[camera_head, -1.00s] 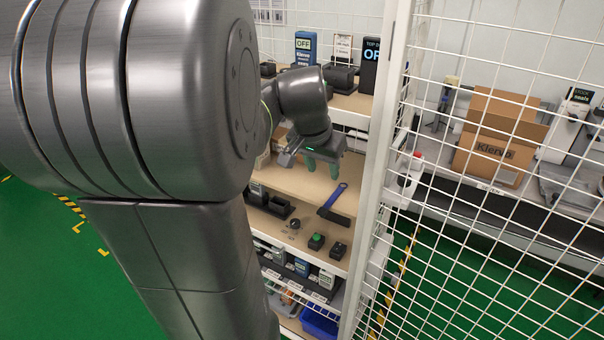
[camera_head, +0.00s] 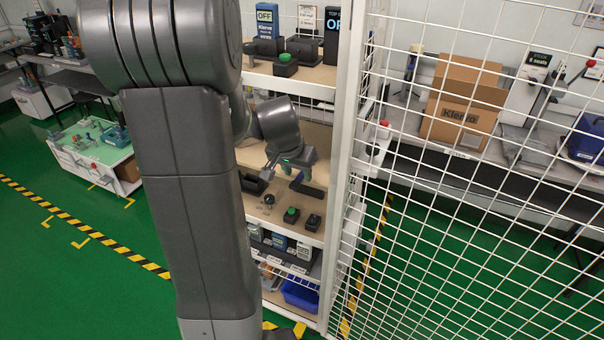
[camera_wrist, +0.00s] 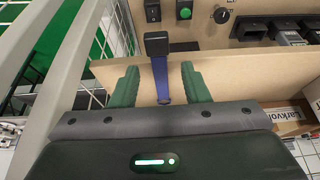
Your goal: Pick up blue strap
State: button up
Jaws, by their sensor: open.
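The blue strap (camera_wrist: 160,78) shows in the wrist view as a blue band with a black block at its far end, over the tan shelf. My gripper (camera_wrist: 158,68) is open, with one green finger on each side of the blue band and gaps between. In the head view the strap's black part (camera_head: 307,191) lies on the middle shelf of the rack. My gripper (camera_head: 294,171) is just above and behind it there, covering most of the blue part. I cannot tell the exact height of the fingers over the shelf.
Green-button boxes (camera_head: 291,215), a black knob (camera_head: 269,199) and a black holder (camera_head: 253,183) stand on the same shelf. The upper shelf (camera_head: 300,75) is above my gripper. A white mesh fence (camera_head: 440,200) closes the right side.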

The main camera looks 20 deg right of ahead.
jog(key=shift+w+d+f, duration=0.1)
jog(key=shift+d+f, duration=0.05)
jog(key=shift+f, duration=0.25)
grip_shut()
jog(key=shift+r, duration=0.1)
